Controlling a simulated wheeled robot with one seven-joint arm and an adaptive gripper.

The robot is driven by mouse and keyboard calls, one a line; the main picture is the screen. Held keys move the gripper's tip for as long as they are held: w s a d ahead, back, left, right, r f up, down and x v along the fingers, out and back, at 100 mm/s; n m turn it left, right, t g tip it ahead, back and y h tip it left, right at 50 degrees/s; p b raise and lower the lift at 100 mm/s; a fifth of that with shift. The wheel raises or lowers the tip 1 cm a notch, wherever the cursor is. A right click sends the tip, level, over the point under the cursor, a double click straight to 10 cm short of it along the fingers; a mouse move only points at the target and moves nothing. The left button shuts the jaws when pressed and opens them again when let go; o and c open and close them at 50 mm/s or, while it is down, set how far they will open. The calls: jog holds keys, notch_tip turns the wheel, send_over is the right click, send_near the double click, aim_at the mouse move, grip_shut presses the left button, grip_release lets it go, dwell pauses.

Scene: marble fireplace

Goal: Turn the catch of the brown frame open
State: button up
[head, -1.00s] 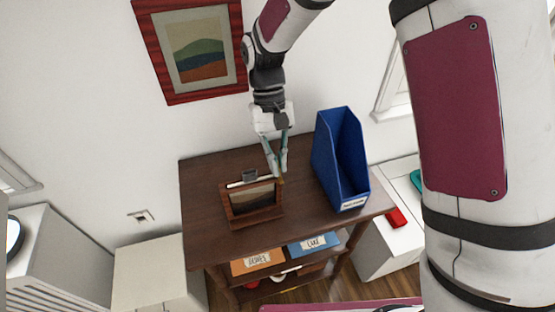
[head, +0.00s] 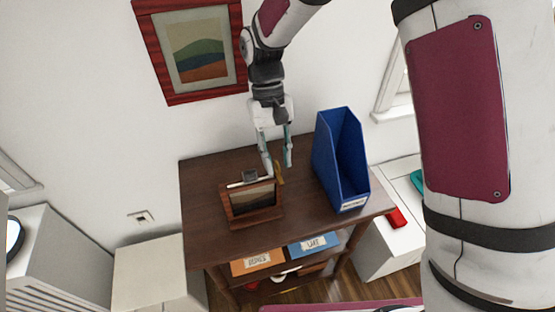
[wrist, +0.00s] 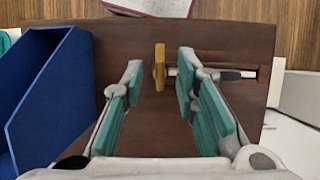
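The brown frame (head: 236,211) stands on the dark wooden table and holds a dark picture. In the wrist view its top (wrist: 225,58) shows with a slot and a light strip in it. The yellow catch (head: 280,172) is at the frame's end; in the wrist view the catch (wrist: 159,72) lies crosswise to the slot. My gripper (head: 277,166) is open just above the frame's right end. In the wrist view its teal-padded fingers (wrist: 160,62) are on either side of the catch, with visible gaps. I cannot tell their exact height relative to it.
A blue file holder (head: 338,165) stands right of the frame on the table (head: 205,180). Orange (head: 257,262) and blue (head: 313,244) labelled bins sit on the lower shelf. The table's left part is clear.

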jog(key=v, duration=1.1)
jog(key=s+d+r+m+t+y, duration=0.15)
jog(key=s+d+r+t, duration=0.25)
jog(key=s+d+r, duration=0.55)
jog(key=s+d+m+t, duration=0.2)
jog(key=s+d+t, duration=0.3)
jog(key=s+d, duration=0.5)
jog(key=shift+s+d+r, duration=0.2)
jog(key=shift+s+r, duration=0.15)
jog(key=shift+s, duration=0.7)
